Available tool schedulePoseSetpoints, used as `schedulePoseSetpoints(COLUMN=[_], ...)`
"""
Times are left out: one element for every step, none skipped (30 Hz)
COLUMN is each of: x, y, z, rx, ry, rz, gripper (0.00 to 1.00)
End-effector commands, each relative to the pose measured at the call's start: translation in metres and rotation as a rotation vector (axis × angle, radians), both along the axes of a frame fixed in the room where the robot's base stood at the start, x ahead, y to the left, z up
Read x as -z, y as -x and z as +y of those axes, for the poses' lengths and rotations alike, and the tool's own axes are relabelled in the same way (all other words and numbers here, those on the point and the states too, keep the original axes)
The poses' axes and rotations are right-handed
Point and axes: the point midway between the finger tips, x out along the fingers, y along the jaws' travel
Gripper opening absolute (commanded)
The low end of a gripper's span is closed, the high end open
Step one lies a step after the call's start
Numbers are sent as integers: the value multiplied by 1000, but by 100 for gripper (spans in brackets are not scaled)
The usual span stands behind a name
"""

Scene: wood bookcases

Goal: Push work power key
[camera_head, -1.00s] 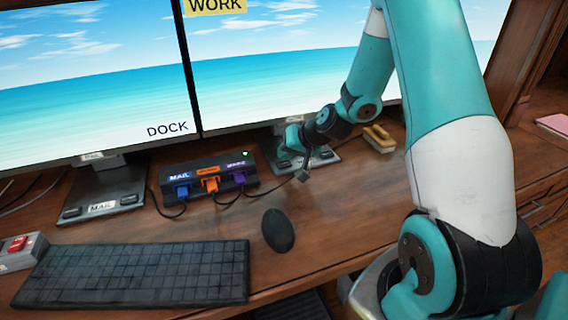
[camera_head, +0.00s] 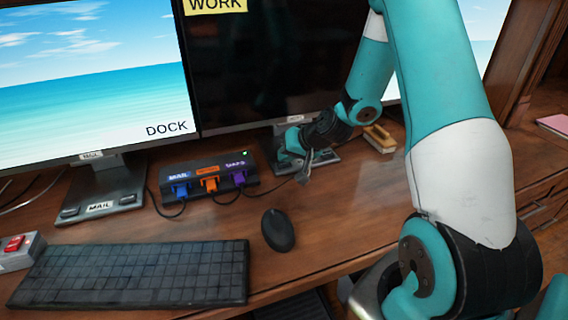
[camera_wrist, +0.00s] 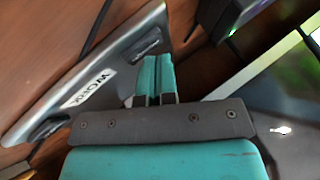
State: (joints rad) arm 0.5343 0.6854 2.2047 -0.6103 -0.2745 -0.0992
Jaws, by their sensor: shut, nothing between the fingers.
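The work monitor (camera_head: 270,65), with a yellow WORK label (camera_head: 215,5) on top, has a black screen. Its grey stand base (camera_head: 327,156) is partly hidden behind my gripper (camera_head: 305,170). In the wrist view the base (camera_wrist: 115,65) carries a WORK label (camera_wrist: 88,89) and a dark key (camera_wrist: 147,42) near one end. Another dark key (camera_wrist: 45,130) is near the other end. My gripper (camera_wrist: 157,60) is shut and empty, with its fingertips beside the first key. I cannot tell whether they touch it.
A hub (camera_head: 208,178) with blue, orange and purple plugs stands left of my gripper. A mouse (camera_head: 278,230), a keyboard (camera_head: 130,273) and a red-button box (camera_head: 18,250) are in front.

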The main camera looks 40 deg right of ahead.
Motion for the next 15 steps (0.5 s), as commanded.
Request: schedulePoseSetpoints(x=[-3,-4,-6,-8,-9,-11,-11,-11,-11,-10,-10,-10,-10,-10,-11], y=[0,0,0,0,0,0,0,0,0,0,0,0,0,0,0], z=[0,0,0,0,0,0,0,0,0,0,0,0,0,0,0], rx=[0,0,0,0,0,0,0,0,0,0,0,0,0,0,0], ry=[0,0,0,0,0,0,0,0,0,0,0,0,0,0,0], rz=[0,0,0,0,0,0,0,0,0,0,0,0,0,0,0], gripper=[0,0,0,0,0,0,0,0,0,0,0,0,0,0,0])
